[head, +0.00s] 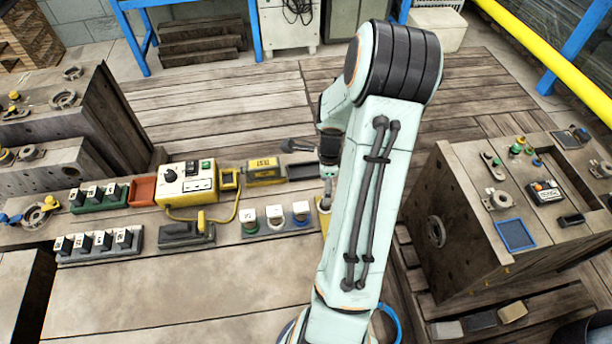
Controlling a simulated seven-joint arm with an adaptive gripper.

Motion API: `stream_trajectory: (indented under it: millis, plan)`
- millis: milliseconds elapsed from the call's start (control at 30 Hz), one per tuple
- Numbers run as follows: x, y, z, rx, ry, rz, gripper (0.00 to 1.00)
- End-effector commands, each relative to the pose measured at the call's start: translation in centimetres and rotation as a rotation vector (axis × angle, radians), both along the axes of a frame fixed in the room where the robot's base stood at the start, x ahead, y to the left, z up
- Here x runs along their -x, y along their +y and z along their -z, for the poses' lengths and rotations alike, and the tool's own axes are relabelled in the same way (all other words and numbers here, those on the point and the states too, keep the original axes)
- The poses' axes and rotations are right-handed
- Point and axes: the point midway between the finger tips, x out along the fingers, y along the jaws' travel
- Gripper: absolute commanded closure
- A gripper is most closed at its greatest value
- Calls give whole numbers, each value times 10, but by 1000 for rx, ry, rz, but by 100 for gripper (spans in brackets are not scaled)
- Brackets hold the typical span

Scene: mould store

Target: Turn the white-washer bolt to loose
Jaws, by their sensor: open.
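A grey strip (262,235) on the bench carries a row of bolts with pale tops. The white-washer bolt (275,222) is the middle one, between a green-washer bolt (249,227) and a blue-washer bolt (301,219). The marks on the tops are too small to read for a setting. My gripper (326,188) points down just right of and behind the blue-washer bolt, apart from the white-washer bolt. It is open, and no held thing shows. My arm hides part of the gripper and the bench to its right.
Left of the strip are a black-handled tool (187,232) and a yellow control box (187,184) with a yellow cable. Two racks of dark switches (99,243) lie farther left. A large mould block (460,220) stands on the right. The front bench planks are clear.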

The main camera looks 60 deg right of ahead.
Motion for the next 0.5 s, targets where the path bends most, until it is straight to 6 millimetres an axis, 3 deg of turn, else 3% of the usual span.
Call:
stream_trajectory:
  millis: [500]
  plan:
    - [3, -1, 64, -1, 1, 7, 44]
